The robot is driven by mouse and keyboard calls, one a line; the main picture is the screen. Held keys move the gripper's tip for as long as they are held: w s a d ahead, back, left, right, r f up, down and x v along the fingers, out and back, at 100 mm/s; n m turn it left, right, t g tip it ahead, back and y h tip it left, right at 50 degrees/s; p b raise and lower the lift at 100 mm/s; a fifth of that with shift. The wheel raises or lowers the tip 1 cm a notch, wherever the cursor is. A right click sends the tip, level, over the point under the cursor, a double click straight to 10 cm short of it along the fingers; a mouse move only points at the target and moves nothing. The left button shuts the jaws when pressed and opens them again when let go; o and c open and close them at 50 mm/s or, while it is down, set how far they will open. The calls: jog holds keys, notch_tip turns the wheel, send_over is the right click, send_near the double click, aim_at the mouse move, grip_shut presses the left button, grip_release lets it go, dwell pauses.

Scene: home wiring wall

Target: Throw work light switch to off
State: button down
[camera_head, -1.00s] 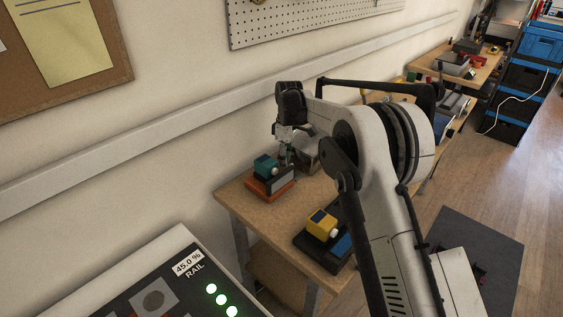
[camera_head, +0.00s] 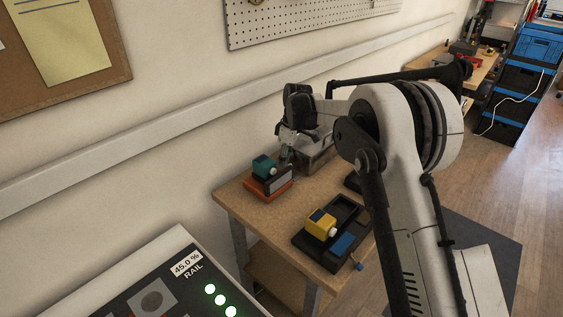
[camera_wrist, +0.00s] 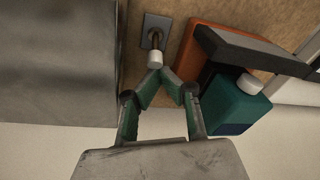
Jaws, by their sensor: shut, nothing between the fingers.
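A small toggle switch (camera_wrist: 155,35), with a square metal plate and a lever ending in a pale cap, shows at the top of the wrist view. No label on it can be read, so I cannot confirm that it is the work light switch. My gripper (camera_wrist: 164,73) has its green-sided fingers closed together and empty. Its fingertips are right at the pale cap; I cannot tell whether they touch it. In the head view my wrist hides the switch and most of the fingers, over the near bench.
An orange-based device with a teal block (camera_head: 264,165) stands close beside my gripper; the teal block also shows in the wrist view (camera_wrist: 236,104). A grey metal box (camera_head: 318,158) is on its other side. A black tray (camera_head: 314,247) with a yellow block (camera_head: 320,224) lies nearer the bench front.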

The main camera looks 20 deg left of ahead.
jog(key=shift+s+d+r+b, duration=0.15)
jog(key=shift+d+r+b, duration=0.05)
jog(key=shift+d+b, duration=0.15)
jog(key=shift+s+d+r+t+y, duration=0.1)
jog(key=shift+d+t+y, duration=0.05)
jog(key=shift+d+y, duration=0.15)
jog(key=shift+s+d+r+t+y, duration=0.1)
jog(key=shift+d+t+y, duration=0.05)
jog(key=shift+y, duration=0.25)
jog(key=shift+s+d+b, duration=0.1)
jog(key=shift+b, duration=0.3)
jog(key=shift+d+r, duration=0.1)
jog(key=shift+d, duration=0.1)
jog(key=shift+r, duration=0.1)
